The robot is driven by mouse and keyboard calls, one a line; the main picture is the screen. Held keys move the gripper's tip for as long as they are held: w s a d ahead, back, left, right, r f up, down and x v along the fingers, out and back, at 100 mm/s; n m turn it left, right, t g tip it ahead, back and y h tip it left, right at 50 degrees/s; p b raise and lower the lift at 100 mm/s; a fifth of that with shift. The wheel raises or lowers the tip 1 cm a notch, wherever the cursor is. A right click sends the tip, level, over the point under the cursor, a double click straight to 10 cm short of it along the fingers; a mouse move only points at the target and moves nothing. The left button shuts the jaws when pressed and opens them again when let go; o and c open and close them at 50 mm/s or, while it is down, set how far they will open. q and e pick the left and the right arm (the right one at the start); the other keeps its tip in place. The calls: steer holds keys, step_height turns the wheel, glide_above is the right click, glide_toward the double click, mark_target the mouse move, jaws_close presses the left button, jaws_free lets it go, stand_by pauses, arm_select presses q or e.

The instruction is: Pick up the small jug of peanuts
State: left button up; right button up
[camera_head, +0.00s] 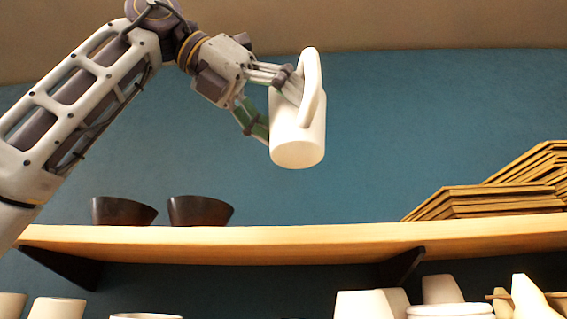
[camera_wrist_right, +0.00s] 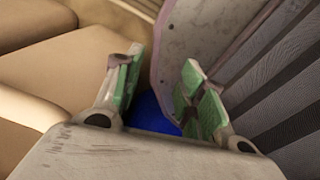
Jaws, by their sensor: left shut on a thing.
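A small white jug (camera_head: 298,140) with a tall looped handle is held high in front of the blue wall in the head view. My left gripper (camera_head: 279,112) is shut on it near the handle side, with its green-padded fingers on the jug. I see the jug's underside, so its mouth and any peanuts inside are hidden. It is well above the shelf and touches nothing else that I can see. My right gripper (camera_wrist_right: 160,85) shows in the right wrist view with its green-padded fingers apart and nothing between them.
A wooden shelf (camera_head: 300,240) runs across below the jug. It holds two dark bowls (camera_head: 122,211) at left and stacked wooden trays (camera_head: 480,203) at right. Several white vessels (camera_head: 365,304) stand beneath it. The air around the jug is clear.

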arm_select(q)
steer(key=shift+s, duration=0.55)
